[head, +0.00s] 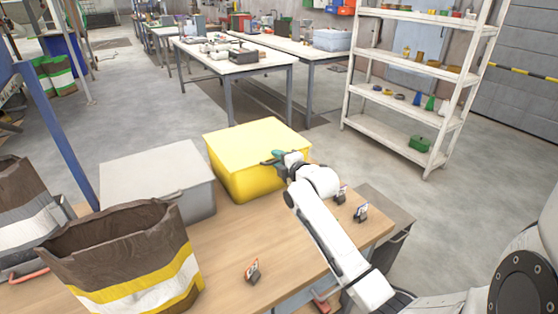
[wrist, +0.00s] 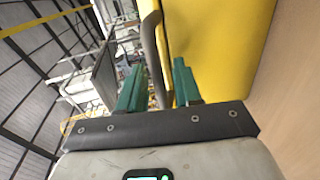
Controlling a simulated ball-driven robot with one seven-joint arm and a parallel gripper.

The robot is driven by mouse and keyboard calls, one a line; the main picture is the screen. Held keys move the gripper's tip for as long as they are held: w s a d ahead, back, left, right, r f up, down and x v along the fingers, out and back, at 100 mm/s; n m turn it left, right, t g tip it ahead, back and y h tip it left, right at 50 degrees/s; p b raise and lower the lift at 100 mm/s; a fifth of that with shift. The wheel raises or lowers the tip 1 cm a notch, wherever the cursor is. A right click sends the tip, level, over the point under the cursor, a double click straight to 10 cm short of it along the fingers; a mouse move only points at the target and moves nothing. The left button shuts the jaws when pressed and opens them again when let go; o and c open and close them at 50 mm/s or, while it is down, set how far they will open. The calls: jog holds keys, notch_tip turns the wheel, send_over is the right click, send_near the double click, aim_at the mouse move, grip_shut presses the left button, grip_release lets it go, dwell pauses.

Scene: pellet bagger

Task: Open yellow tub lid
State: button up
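The yellow tub (head: 238,180) stands on the wooden table, and its flat yellow lid (head: 255,138) is down. My gripper (head: 270,159) is at the near right part of the tub, by the lid's edge. In the wrist view the yellow tub (wrist: 215,45) fills the upper right. A grey bar handle (wrist: 153,45) runs beside it and reaches down between the two green fingers of my gripper (wrist: 158,67). The fingers are apart, with gaps visible beside the handle. In the head view the handle is hidden or too small to make out.
A grey tub (head: 155,165) with a closed lid stands left of the yellow one. A brown bag with yellow and white bands (head: 135,265) is at the front left. Small card holders (head: 252,271) stand on the table. A white shelf (head: 400,100) is behind to the right.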

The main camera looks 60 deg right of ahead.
jog(key=shift+c, duration=0.3)
grip_shut()
